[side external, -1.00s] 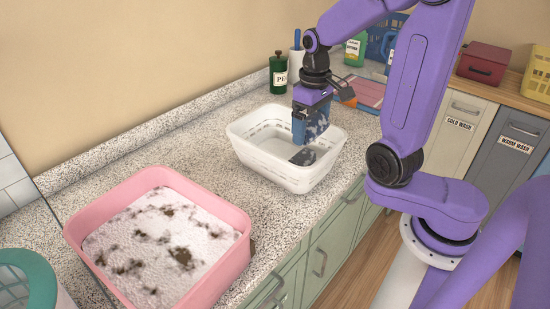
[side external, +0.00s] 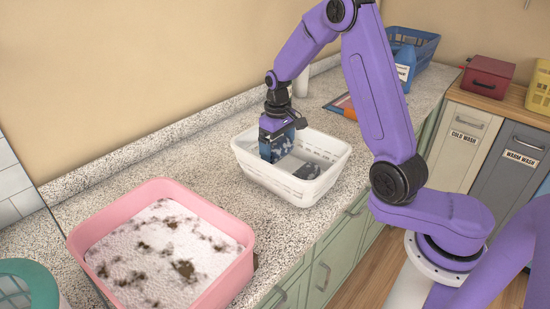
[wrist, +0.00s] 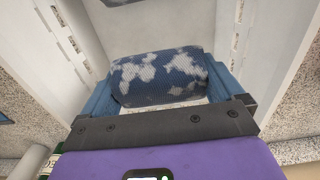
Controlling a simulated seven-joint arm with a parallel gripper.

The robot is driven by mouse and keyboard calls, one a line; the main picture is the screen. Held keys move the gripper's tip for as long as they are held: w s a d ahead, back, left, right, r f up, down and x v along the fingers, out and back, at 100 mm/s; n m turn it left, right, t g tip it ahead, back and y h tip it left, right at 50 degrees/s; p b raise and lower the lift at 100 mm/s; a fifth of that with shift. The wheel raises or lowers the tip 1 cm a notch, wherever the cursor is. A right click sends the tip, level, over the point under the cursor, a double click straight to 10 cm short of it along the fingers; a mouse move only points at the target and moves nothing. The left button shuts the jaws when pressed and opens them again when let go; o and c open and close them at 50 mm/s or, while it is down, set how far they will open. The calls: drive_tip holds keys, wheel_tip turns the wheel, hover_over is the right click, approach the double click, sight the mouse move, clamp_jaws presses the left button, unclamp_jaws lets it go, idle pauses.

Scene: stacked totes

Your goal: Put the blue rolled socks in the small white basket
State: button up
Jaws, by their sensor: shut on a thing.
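The small white basket (side external: 318,190) stands on the speckled counter. My gripper (side external: 277,150) reaches down into its back left part. It is shut on blue rolled socks with pale patches (side external: 284,143). In the wrist view the socks (wrist: 160,76) lie crosswise between the two blue fingers, with the white basket walls around. A second dark blue, pale-patched roll (side external: 307,171) lies in the basket toward the right. Whether the held socks touch the basket floor is hidden by the front wall.
A pink tub (side external: 245,262) with a stained white filling stands at the front left. A teal basket (side external: 38,275) is at the lower left corner. Bare counter lies between tub and basket.

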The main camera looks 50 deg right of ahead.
drive_tip(key=shift+w+f, duration=0.35)
drive_tip(key=shift+f, duration=0.05)
drive_tip(key=shift+w+f, duration=0.15)
drive_tip(key=shift+f, duration=1.6)
drive_tip(key=shift+f, duration=0.2)
